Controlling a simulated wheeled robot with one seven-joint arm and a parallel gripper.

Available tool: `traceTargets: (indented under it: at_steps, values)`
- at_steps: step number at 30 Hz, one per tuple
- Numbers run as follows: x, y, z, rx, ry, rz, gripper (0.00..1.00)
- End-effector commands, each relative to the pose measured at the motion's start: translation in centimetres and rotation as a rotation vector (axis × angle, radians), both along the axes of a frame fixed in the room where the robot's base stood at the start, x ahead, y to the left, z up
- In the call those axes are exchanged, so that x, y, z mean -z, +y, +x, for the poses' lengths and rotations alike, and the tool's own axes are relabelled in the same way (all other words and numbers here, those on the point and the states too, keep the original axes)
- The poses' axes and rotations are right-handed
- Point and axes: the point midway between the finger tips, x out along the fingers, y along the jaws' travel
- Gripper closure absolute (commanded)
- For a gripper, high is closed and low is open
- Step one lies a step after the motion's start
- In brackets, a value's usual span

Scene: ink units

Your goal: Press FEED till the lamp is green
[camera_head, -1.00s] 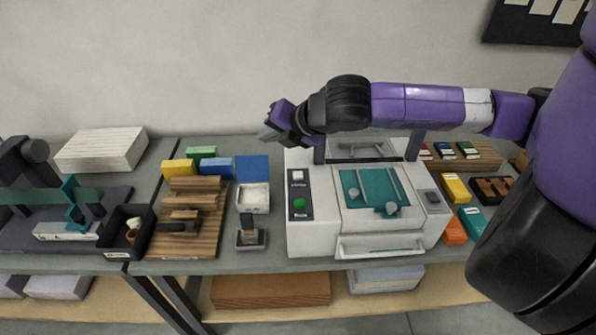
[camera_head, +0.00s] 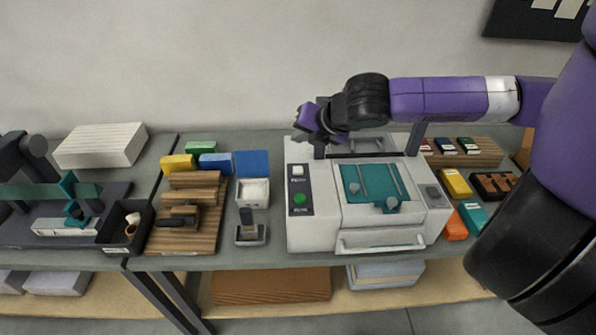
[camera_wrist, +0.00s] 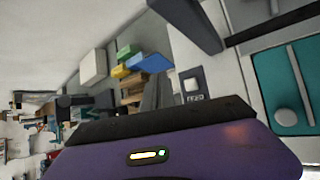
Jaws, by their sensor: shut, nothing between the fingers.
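The white and grey machine (camera_head: 384,215) stands on the bench with a dark control panel (camera_head: 299,186) on its left top.
Left of the machine are a white tray (camera_head: 253,194), a small stand (camera_head: 250,233), a wooden stepped rack (camera_head: 182,230) and coloured boxes (camera_head: 178,164). A dark post (camera_head: 414,140) rises at the machine's back. Cartons (camera_head: 455,184) lie to its right.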

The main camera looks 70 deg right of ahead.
Motion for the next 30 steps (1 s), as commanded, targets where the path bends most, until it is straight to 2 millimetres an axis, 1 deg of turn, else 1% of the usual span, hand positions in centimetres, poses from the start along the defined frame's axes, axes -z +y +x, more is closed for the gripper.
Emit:
traceTargets:
  at_steps: [1,12,15,20,30]
  values:
    - [1.0,0.0,0.0,0.001,0.000,0.001,1.00]
    - [6.0,0.0,0.0,0.001,0.001,0.001,1.00]
    - [6.9,0.0,0.0,0.001,0.001,0.000,1.00]
    - [7.4,0.0,0.0,0.000,0.000,0.000,1.00]
    - [7.4,0.0,0.0,0.001,0.000,0.001,1.00]
